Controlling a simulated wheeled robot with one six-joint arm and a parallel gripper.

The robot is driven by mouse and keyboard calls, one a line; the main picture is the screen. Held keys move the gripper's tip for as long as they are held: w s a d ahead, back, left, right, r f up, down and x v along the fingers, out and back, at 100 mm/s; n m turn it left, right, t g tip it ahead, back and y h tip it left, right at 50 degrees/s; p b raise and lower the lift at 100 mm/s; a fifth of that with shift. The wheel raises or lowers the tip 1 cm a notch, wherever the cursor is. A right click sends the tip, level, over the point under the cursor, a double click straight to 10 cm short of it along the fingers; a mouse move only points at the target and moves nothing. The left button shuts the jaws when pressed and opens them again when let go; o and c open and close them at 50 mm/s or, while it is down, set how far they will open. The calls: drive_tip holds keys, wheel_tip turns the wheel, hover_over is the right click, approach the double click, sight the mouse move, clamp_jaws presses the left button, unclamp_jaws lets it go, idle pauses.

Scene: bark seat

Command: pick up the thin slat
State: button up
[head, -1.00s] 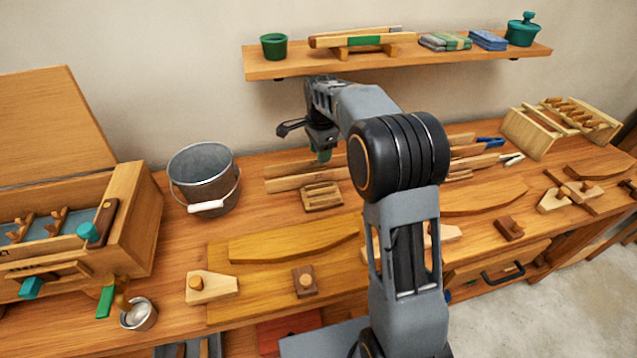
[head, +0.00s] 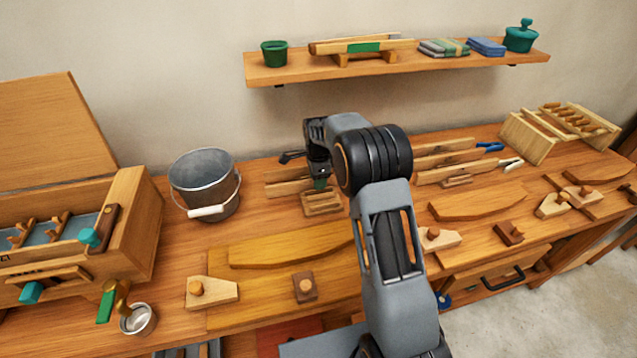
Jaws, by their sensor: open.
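My gripper (head: 320,183) points down at the back of the bench, just above or beside a small wooden rack (head: 322,203). It is open, with nothing visible held in it; its fingertips are small and dark against the wood. Long wooden slats (head: 287,188) lie at the gripper's left, partly hidden behind it. More slats (head: 450,160) show to the right of my arm, standing on edge in a low holder (head: 457,182). My arm hides the stretch between the two groups. I cannot tell which piece is the thin slat.
A metal bucket (head: 205,180) stands left of the gripper, and a wooden chest (head: 125,220) is at far left. A wall shelf (head: 400,67) hangs above. A curved board (head: 290,245) lies in front. Pliers with blue handles (head: 490,146) lie right of the slats.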

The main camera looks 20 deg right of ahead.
clamp_jaws()
idle(0.3)
drive_tip(key=shift+r, duration=0.15)
